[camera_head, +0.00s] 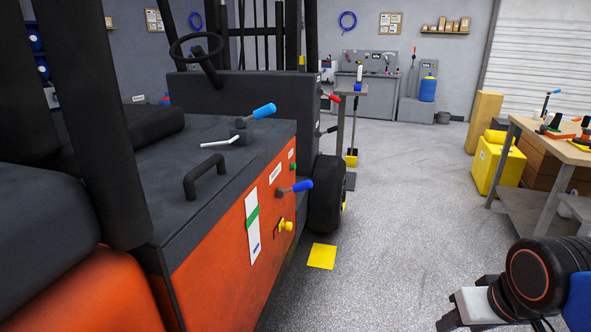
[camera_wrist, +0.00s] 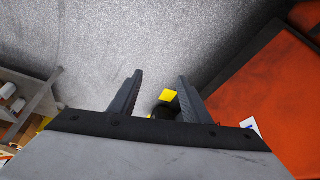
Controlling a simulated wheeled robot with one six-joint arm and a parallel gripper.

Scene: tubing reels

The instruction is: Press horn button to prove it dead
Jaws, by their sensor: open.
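The orange and dark-grey forklift (camera_head: 225,235) fills the left of the head view. Its steering wheel (camera_head: 196,47) stands above the dark cowl. A blue-handled lever (camera_head: 263,110) is on top. On the orange side are a small green control (camera_head: 293,166), another blue-handled lever (camera_head: 299,186) and a yellow knob (camera_head: 286,225). I cannot tell which part is the horn button. My gripper (camera_wrist: 160,76) is open and empty in the wrist view, over the floor and apart from the forklift's orange panel (camera_wrist: 270,95). My arm shows at the head view's lower right.
A yellow square (camera_head: 322,256) lies on the floor beside the forklift's black wheel (camera_head: 326,195). A wooden-topped bench (camera_head: 560,150) with tools stands at right, near a yellow bin (camera_head: 496,168). The grey floor (camera_head: 400,200) between bench and forklift is clear.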

